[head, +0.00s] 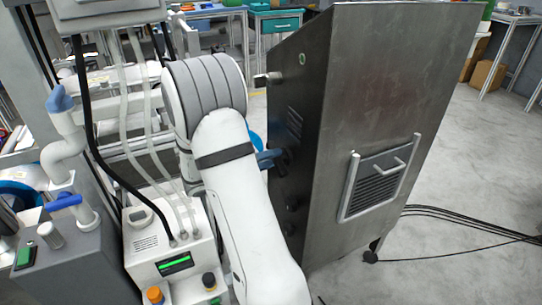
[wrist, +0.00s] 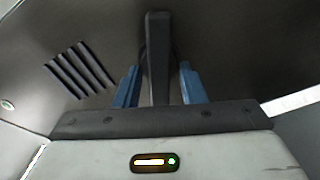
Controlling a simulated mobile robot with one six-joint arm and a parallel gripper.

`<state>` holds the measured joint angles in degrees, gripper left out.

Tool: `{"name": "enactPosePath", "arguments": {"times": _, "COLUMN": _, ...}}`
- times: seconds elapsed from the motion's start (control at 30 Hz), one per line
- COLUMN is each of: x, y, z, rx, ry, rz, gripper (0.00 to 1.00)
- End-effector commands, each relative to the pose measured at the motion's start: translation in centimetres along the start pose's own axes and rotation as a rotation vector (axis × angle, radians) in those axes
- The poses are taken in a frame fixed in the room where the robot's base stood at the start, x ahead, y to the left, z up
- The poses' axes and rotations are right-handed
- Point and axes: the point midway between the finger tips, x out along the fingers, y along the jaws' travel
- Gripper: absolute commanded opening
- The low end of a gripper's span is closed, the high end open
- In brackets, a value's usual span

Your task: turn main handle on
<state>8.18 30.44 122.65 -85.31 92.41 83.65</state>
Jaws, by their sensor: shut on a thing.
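The main handle (wrist: 157,50) is a dark upright bar on the front panel of a dark metal cabinet (head: 405,70). In the wrist view the bar stands between the two blue fingers of my gripper (wrist: 158,78). My gripper is shut on it, though small gaps seem to show beside the bar. In the head view my white arm reaches to the cabinet's front, and the blue fingers of my gripper (head: 269,158) are at the panel. The handle is mostly hidden there by the fingers and the shadow.
Vent slots (wrist: 78,70) lie left of the handle. Dark knobs (head: 291,204) sit lower on the panel, and a grey fitting (head: 268,79) sticks out near its top. A white box with tubes (head: 168,245) stands close left of my arm. Cables (head: 470,228) lie on the floor at right.

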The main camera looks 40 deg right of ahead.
Motion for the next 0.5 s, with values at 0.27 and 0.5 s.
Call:
{"name": "enactPosePath", "arguments": {"times": 0.27, "x": -0.03, "y": -0.01, "z": 0.02, "rx": -0.192, "ry": -0.001, "rz": -0.001, "gripper": 0.14}}
{"name": "enactPosePath", "arguments": {"times": 0.5, "x": -0.03, "y": -0.12, "z": 0.05, "rx": -0.3, "ry": -0.001, "rz": -0.002, "gripper": 0.14}}
